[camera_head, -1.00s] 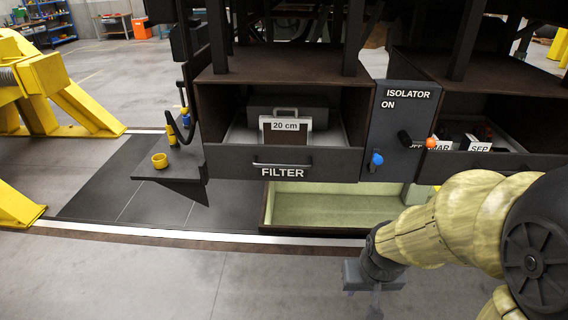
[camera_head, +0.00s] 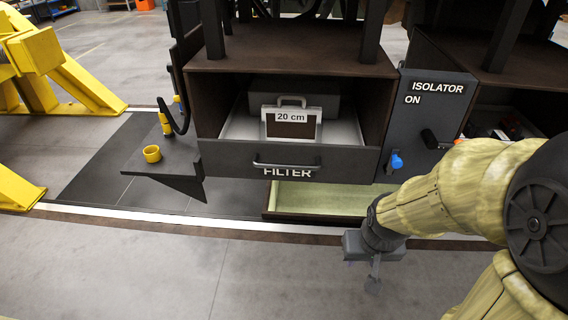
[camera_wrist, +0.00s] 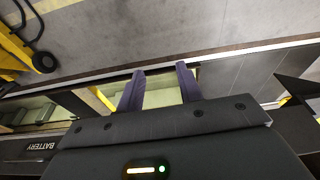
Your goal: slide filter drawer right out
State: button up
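The filter drawer (camera_head: 225,158) sits in the dark cabinet in the head view. Its dark front carries a FILTER label and a metal bar handle (camera_head: 287,165). A dark filter box (camera_head: 262,97) with a grey handle and a "20 cm" card stands in the pale drawer bed. My gripper (camera_head: 373,285) is in front of the cabinet, lower than the handle and to its right, apart from it. In the wrist view my gripper (camera_wrist: 160,84) has two fingers spread apart with nothing between them.
An isolator panel (camera_head: 425,125) with a blue knob (camera_head: 396,161) stands right of the drawer. A pale open tray (camera_head: 335,197) lies below it. A side shelf (camera_head: 165,170) with a yellow cup (camera_head: 152,154) juts out at left. Floor in front is clear.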

jog(key=w+d+n+t+y+b, duration=0.15)
jog(key=w+n+t+b, duration=0.35)
jog(key=w+n+t, duration=0.55)
jog(key=w+a+r+n+y+b, duration=0.1)
jog(key=w+a+r+n+y, duration=0.1)
jog(key=n+y, duration=0.3)
jog(key=w+a+r+n+g+y+b, duration=0.1)
jog(key=a+n+y, duration=0.3)
jog(key=n, duration=0.5)
jog(key=shift+w+a+r+n+y+b, duration=0.35)
jog(key=shift+w+a+r+b, duration=0.25)
jog(key=shift+a+b, duration=0.2)
